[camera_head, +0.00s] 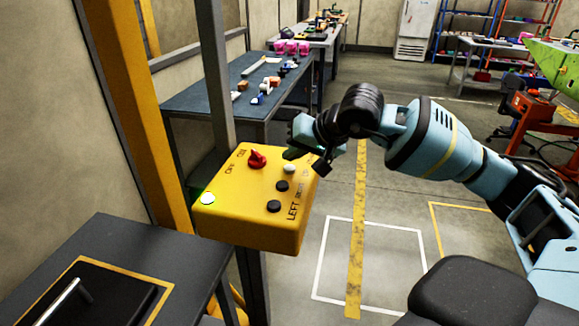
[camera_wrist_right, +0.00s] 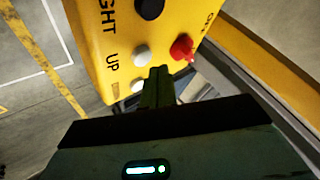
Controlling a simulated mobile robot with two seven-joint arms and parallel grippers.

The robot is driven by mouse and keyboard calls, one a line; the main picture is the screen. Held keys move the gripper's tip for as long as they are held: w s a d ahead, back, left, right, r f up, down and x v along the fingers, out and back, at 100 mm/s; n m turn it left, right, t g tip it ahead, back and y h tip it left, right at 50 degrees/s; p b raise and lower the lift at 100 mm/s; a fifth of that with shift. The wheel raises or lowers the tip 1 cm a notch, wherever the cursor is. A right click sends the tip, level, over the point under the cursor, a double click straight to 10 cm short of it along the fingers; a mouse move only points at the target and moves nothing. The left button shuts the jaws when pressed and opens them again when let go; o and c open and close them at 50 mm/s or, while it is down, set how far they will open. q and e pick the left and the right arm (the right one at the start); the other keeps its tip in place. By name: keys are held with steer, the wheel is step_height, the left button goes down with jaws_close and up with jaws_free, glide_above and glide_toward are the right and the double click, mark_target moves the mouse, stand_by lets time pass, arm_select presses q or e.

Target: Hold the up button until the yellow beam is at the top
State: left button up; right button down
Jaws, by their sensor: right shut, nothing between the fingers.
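The yellow control box (camera_head: 252,222) hangs on a grey post in the middle left of the head view. Its white up button (camera_wrist_right: 141,55) sits by the word UP; it also shows in the head view (camera_head: 289,168). No yellow beam can be clearly picked out. My left gripper is out of view.
Black buttons (camera_head: 273,206) and a lit green-white button (camera_head: 207,198) are on the box. A yellow upright (camera_head: 140,110) stands to its left. A grey table (camera_head: 120,238) is at front left, a workbench (camera_head: 215,97) behind.

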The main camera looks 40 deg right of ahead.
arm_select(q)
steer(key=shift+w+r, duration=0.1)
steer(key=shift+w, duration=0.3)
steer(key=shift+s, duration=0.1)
arm_select(e)
steer(key=shift+f, duration=0.15)
steer(key=shift+f+b, duration=0.35)
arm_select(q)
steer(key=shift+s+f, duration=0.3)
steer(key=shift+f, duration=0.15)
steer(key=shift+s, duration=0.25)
